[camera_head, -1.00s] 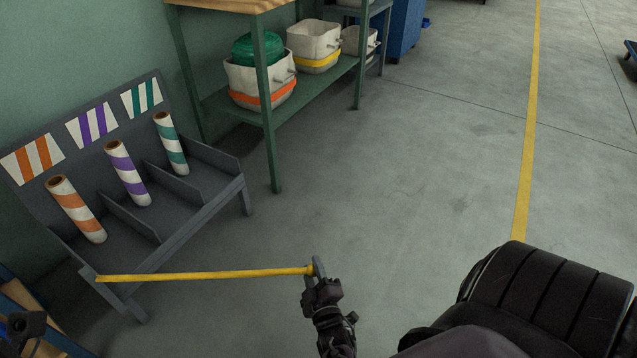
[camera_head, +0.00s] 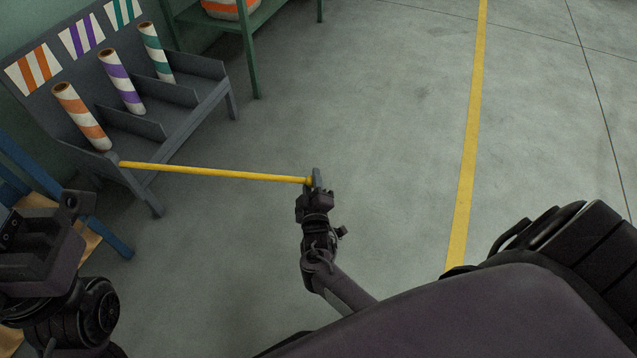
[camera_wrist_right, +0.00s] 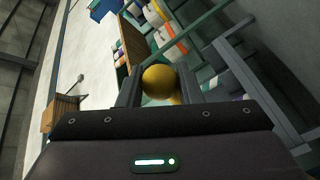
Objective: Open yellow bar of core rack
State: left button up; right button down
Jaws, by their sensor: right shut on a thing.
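The core rack (camera_head: 196,115) is a grey stand at the upper left of the head view. It holds three striped rolls: orange (camera_head: 80,116), purple (camera_head: 122,82) and green (camera_head: 156,52), each in its own bay. The yellow bar (camera_head: 215,174) joins the rack's near front corner and stands swung out from its front, at an angle over the floor. My right gripper (camera_head: 314,180) is shut on the bar's free end. In the right wrist view the bar's round yellow end (camera_wrist_right: 159,82) sits between the fingers. My left gripper (camera_head: 76,203) is at the lower left, away from the bar; its jaws are unclear.
A green shelf table (camera_head: 247,50) stands behind the rack, with an orange-banded container (camera_head: 230,8) on it. A blue frame with wood (camera_head: 105,236) lies near my left arm. The floor right of the rack is clear, with a yellow line (camera_head: 468,150).

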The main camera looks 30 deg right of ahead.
jog(key=shift+r, duration=0.1)
dwell(0.3)
jog(key=c, duration=1)
grip_release()
jog(key=shift+c, duration=0.2)
jog(key=p+v, duration=0.2)
jog(key=v, duration=0.5)
jog(key=shift+w, duration=0.1)
jog(key=shift+s+a, duration=0.25)
jog(key=shift+s, duration=0.2)
jog(key=shift+c, duration=0.4)
